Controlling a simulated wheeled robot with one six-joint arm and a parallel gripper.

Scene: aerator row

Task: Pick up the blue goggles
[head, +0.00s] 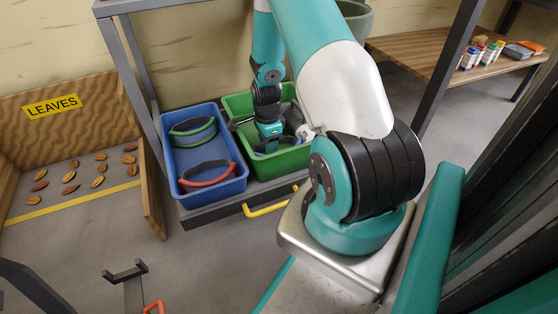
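My gripper (269,146) reaches down into the green bin (236,103), its fingers low near the front wall. A small bluish edge (259,153) shows by the fingertips; it may be part of the blue goggles, but the gripper hides most of it. I cannot tell whether the fingers are open or shut, or hold anything. In the blue bin (243,177) to the left lie two dark curved pieces like goggles, one with a green edge (193,132) and one with a red edge (207,174).
Other dark and grey items (293,117) lie in the green bin. Both bins stand on a grey shelf with a yellow handle (270,208) and a dark upright at left. A wooden LEAVES bay (60,135) is at left; a wooden table (415,50) with small items is at right.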

